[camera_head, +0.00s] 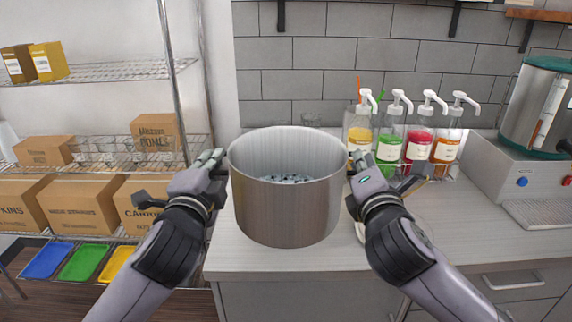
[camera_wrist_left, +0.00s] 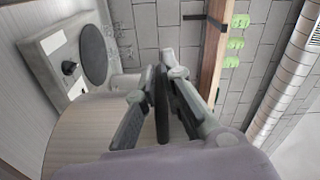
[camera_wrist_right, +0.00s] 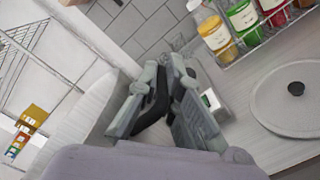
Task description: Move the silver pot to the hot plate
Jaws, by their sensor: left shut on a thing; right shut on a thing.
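The silver pot (camera_head: 287,210) is upright in front of me in the head view, with dark speckled contents (camera_head: 287,179) inside. My left gripper (camera_head: 218,172) is shut on its left handle, and the dark handle (camera_wrist_left: 161,105) shows between the fingers in the left wrist view. My right gripper (camera_head: 352,170) is shut on the right handle (camera_wrist_right: 155,105). The pot appears held up near the counter's front edge; its gap to the counter cannot be told. The hot plate (camera_wrist_left: 93,55), a dark disc on a pale base with a knob, shows in the left wrist view. The pot hides it in the head view.
A round lid (camera_wrist_right: 285,118) with a black knob lies on the counter right of the pot. Several syrup pump bottles (camera_head: 420,145) stand behind it. Wire shelves with boxes (camera_head: 80,205) stand left. The counter's right front is clear.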

